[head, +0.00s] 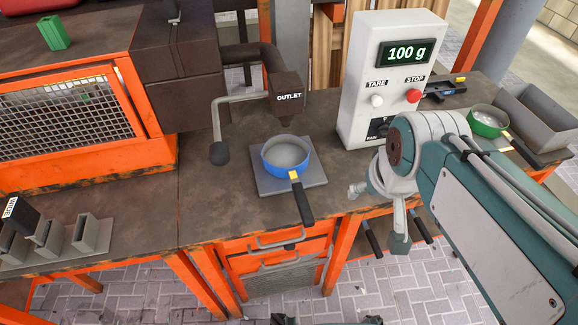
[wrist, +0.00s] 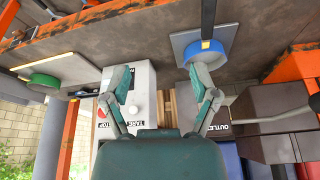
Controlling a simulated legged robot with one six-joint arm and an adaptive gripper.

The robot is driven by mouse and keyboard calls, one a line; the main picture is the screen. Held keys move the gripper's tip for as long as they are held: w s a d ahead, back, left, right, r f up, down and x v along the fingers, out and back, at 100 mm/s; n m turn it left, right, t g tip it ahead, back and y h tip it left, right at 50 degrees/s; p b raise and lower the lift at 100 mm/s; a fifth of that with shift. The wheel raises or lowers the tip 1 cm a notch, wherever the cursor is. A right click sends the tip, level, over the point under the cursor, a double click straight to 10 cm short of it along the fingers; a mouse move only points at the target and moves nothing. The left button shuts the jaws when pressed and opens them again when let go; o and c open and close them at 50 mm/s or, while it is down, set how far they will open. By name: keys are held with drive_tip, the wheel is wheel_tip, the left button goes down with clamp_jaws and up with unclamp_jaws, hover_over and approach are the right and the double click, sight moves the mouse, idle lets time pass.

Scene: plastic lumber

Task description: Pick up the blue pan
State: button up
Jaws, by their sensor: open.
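The blue pan (head: 278,169) sits upright on a grey square plate (head: 262,185) under the outlet. Its black handle with a yellow band points toward the front edge of the bench. Grey content shows inside it. My gripper (head: 378,216) is to the right of the pan and apart from it, near the bench's front edge. In the wrist view, which looks upside down, my gripper (wrist: 163,92) is open and empty, with its fingers spread wide. The pan (wrist: 206,52) appears there beyond the right-hand finger, which partly overlaps it.
A white scale box (head: 375,60) reading 100 g stands behind my arm. The dark outlet (head: 284,100) and a lever (head: 219,153) flank the pan. A green pan (head: 487,123) and grey tray (head: 535,118) lie at right. The bench left of the pan is clear.

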drive_tip(key=w+a+f+n+g, duration=0.1)
drive_tip(key=w+a+f+g, duration=0.15)
drive_tip(key=w+a, duration=0.25)
drive_tip(key=n+g, duration=0.1)
drive_tip(key=g, duration=0.1)
hover_over(303, 203)
drive_tip(key=shift+t, duration=0.25)
drive_tip(key=f, duration=0.6)
drive_tip(key=shift+s+a+f, duration=0.15)
drive_tip(key=shift+s+a, duration=0.05)
drive_tip(key=shift+a, duration=0.05)
drive_tip(key=shift+a+f, duration=0.15)
drive_tip(key=shift+f, duration=0.15)
wheel_tip(303, 203, down, 5)
drive_tip(key=shift+f, duration=0.1)
drive_tip(key=f, duration=0.5)
drive_tip(key=shift+w+d+f, duration=0.15)
drive_tip(key=shift+d, duration=0.25)
clamp_jaws()
